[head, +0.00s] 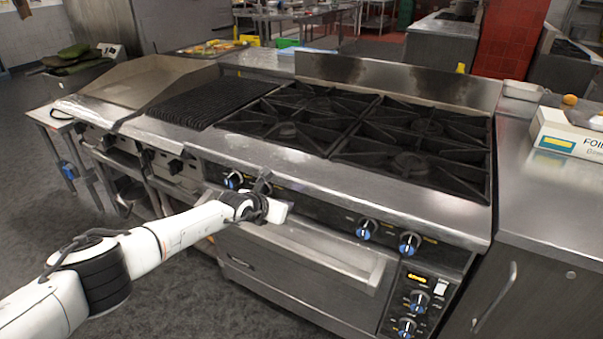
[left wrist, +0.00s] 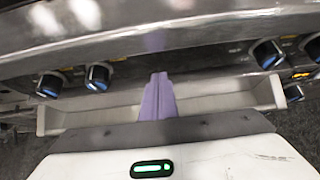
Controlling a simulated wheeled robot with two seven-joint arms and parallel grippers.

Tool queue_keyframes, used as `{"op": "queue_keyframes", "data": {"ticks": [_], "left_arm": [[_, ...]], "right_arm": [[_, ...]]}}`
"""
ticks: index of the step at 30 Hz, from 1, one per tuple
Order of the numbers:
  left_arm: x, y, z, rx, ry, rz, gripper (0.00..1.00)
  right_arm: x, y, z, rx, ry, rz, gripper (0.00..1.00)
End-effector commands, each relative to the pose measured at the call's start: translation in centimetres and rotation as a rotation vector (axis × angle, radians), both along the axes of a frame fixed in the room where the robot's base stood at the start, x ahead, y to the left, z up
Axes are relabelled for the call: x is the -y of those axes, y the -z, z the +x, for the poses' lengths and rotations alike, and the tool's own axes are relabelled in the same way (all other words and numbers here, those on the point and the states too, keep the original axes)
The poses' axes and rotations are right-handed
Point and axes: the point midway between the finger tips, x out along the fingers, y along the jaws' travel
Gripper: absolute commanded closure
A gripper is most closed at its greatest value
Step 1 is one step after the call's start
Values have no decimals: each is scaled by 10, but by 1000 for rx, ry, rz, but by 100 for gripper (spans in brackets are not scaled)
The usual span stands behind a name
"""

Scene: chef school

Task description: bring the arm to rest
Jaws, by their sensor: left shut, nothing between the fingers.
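My left arm comes in from the left in the head view, and its gripper (head: 264,181) is in front of the stove's control panel, above the oven door. In the left wrist view the purple fingers (left wrist: 158,97) are together, shut and empty. They point toward the stove front, between two pairs of blue-marked knobs. I cannot tell whether they touch the stove. My right gripper is in neither view.
The stove (head: 408,213) has black burner grates (head: 345,125) on top and knobs (head: 365,230) along its front. The oven door (head: 290,262) is closed. A steel counter (head: 560,207) with a foil box (head: 570,137) stands on the right. Open floor lies at lower left.

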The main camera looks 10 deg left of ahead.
Motion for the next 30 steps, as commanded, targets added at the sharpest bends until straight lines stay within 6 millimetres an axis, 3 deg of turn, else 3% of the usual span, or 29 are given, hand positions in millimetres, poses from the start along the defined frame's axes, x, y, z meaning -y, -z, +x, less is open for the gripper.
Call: {"op": "queue_keyframes", "data": {"ticks": [4, 8, 13, 15, 17, 20, 23, 30], "left_arm": [[14, 10, -10, -20, 3, -52, 100], [61, 40, -45, -89, -3, -245, 100], [150, 75, -129, -270, -122, -757, 100], [171, 78, -161, -349, -224, -987, 100], [179, 80, -185, -414, -334, -1171, 100], [175, 85, -219, -515, -552, -1455, 100], [155, 96, -253, -600, -810, -1704, 100], [70, 138, -354, -722, -1512, -2145, 100]], "right_arm": [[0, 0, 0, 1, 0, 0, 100], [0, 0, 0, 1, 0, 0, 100], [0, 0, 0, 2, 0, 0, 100], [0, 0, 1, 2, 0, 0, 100], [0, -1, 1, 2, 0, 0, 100], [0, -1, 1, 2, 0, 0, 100], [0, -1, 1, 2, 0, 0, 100], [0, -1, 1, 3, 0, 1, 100]]}}
